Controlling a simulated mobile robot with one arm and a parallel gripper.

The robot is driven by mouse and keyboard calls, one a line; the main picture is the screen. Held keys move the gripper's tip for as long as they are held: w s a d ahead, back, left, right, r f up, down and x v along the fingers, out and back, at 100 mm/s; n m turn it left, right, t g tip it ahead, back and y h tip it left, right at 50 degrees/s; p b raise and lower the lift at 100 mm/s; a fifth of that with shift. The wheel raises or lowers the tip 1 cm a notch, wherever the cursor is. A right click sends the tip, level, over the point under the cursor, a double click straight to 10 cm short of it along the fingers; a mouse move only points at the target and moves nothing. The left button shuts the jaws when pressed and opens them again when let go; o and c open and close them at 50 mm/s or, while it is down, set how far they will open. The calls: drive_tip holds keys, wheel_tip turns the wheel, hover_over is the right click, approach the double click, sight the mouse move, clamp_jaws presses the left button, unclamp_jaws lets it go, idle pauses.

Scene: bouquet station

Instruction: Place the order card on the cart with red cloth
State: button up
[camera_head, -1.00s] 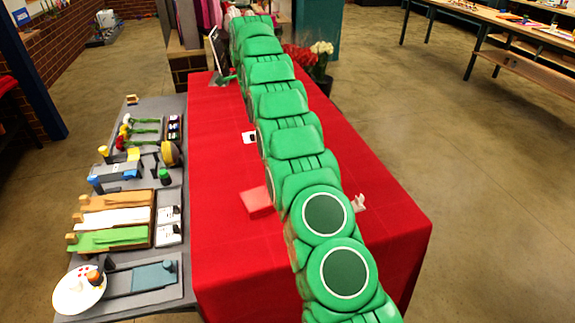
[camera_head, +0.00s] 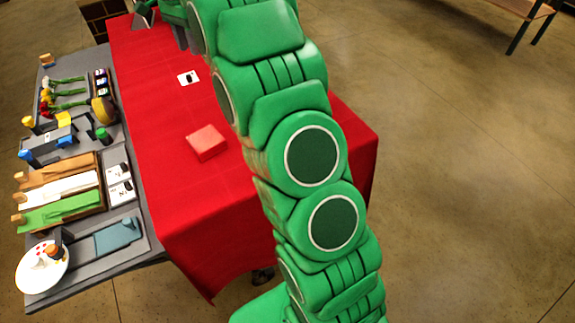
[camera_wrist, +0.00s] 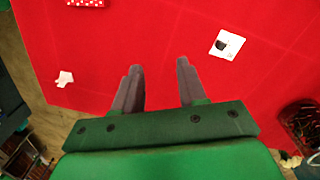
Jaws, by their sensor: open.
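A small white card with a dark print (camera_head: 188,77), which looks like the order card, lies flat on the red cloth of the cart (camera_head: 165,185). It also shows in the wrist view (camera_wrist: 226,45), beyond and to the right of my gripper (camera_wrist: 158,68). My gripper is open with nothing between its fingers, over the red cloth and apart from the card. In the head view my green arm reaches over the cart, and my fingertips cannot be made out there.
A red box (camera_head: 206,141) sits on the cloth. A small white piece (camera_wrist: 64,78) lies near the cloth's edge in the wrist view. Left of the cart, a grey bench (camera_head: 75,287) holds trays, flowers, a plate (camera_head: 42,281) and two similar cards (camera_head: 119,181). Floor is open at right.

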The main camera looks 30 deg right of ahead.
drive_tip(key=s+r+n, duration=0.3)
drive_tip(key=s+n, duration=0.1)
drive_tip(key=s, duration=1)
drive_tip(key=s+f+n, duration=0.2)
drive_tip(key=s+n, duration=0.1)
drive_tip(key=s, duration=0.9)
drive_tip(key=s+d+f+n, duration=0.1)
drive_tip(key=s+f+n, duration=0.2)
drive_tip(key=s, duration=0.9)
drive_tip(key=s+f+n+g, duration=0.1)
drive_tip(key=s+f+n, duration=0.1)
drive_tip(key=s, duration=1)
drive_tip(key=shift+s+d+f+n, duration=0.2)
drive_tip(key=shift+s+f+n, duration=0.1)
drive_tip(key=shift+n, duration=0.1)
